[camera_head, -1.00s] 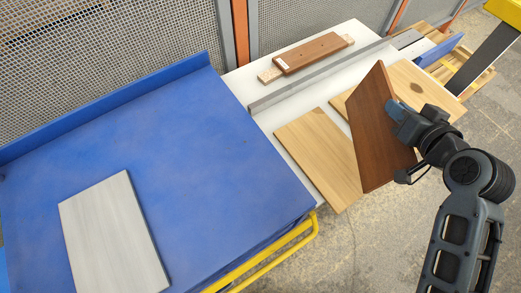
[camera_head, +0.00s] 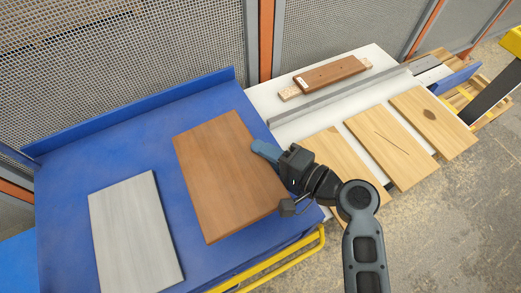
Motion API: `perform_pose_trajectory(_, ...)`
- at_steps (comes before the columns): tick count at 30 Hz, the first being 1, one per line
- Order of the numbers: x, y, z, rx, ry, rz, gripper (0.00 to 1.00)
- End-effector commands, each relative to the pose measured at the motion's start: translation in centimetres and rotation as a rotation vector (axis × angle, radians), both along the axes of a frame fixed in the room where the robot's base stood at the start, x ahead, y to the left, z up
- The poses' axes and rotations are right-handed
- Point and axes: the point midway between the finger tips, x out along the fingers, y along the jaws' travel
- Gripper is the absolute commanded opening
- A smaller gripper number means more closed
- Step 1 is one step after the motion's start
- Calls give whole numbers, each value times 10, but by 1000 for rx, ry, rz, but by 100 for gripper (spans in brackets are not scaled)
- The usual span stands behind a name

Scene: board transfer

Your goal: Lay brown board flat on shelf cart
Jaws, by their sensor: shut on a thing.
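The brown board (camera_head: 225,175) is at the right part of the blue shelf cart (camera_head: 120,152), beside a grey board (camera_head: 135,232). Its face is turned up and looks about level with the cart top. I cannot tell whether it touches the surface or is held just above it. My gripper (camera_head: 268,152) is shut on the board's right edge. The fingertips are partly hidden at the board.
A white table (camera_head: 262,103) stands right of the cart with several light wood boards (camera_head: 390,145), a grey fence bar (camera_head: 340,97) and a brown block (camera_head: 330,72). The cart has a raised blue back edge (camera_head: 130,112) and a yellow rail (camera_head: 270,265). Bare blue surface shows behind the grey board.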

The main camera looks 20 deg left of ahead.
Motion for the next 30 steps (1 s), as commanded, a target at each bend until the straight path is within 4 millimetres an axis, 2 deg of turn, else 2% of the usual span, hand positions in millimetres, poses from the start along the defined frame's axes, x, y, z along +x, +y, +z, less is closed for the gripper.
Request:
perform_pose_trajectory(3, -9, 6, -1, 30, 36, 14, 0)
perform_pose_trajectory(11, -11, 7, -14, 35, 39, 17, 0)
perform_pose_trajectory(24, -10, 7, -58, 33, 39, 17, 0)
perform_pose_trajectory(30, -10, 7, -73, 33, 38, 17, 0)
